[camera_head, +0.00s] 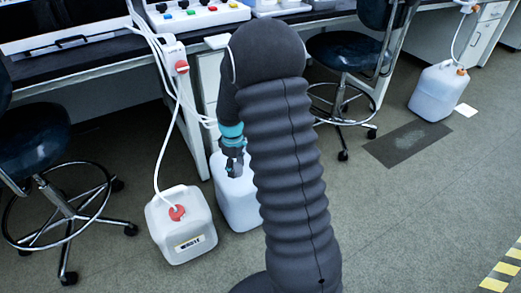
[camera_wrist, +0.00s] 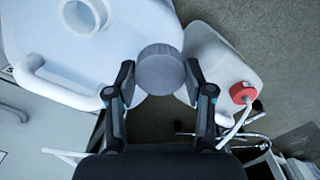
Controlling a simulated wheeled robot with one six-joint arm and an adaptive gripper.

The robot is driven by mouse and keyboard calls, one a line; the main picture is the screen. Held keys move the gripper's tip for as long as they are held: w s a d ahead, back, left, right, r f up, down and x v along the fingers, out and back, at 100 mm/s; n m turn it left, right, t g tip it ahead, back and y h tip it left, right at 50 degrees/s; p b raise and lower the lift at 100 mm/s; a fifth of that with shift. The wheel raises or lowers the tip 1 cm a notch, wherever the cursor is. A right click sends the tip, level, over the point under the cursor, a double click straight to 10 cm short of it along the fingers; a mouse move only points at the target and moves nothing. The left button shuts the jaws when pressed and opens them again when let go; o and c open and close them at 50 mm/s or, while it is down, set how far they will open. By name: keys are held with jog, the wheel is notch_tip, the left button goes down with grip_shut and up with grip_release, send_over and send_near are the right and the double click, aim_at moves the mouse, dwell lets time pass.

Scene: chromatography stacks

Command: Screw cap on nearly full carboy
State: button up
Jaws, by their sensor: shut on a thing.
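My gripper (camera_wrist: 160,80) is shut on a round grey cap (camera_wrist: 160,68), held between its two fingertips. In the head view my gripper (camera_head: 234,168) is above a white carboy (camera_head: 234,205), partly hidden by my arm. The wrist view shows this carboy (camera_wrist: 120,45) with a bare, open round neck (camera_wrist: 82,14) at the upper left. The cap is apart from the neck, to its lower right in that view. The carboy's fill level cannot be told.
A white carboy labelled waste (camera_head: 182,235) with a red cap (camera_head: 177,212) and white tube stands close by; it shows in the wrist view (camera_wrist: 215,60). Stools (camera_head: 70,190) (camera_head: 345,52) stand either side. A bench (camera_head: 110,60) runs behind. Another carboy (camera_head: 440,92) stands far right.

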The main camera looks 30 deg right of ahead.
jog(key=d+r+n+b, duration=0.1)
jog(key=d+n, duration=0.2)
jog(key=d+r+n+b, duration=0.1)
jog(key=d+r+n, duration=0.1)
jog(key=d+n, duration=0.1)
jog(key=w+d+r+n+b, duration=0.1)
jog(key=d+n, duration=0.1)
jog(key=d, duration=0.1)
jog(key=shift+d+r+n, duration=0.2)
jog(key=shift+n, duration=0.2)
jog(key=shift+f+b, duration=1.55)
jog(key=shift+f, duration=0.45)
jog(key=shift+d, duration=0.1)
jog(key=shift+f+b, duration=0.65)
jog(key=shift+f, duration=1)
jog(key=o, duration=1)
jog(key=c, duration=1.3)
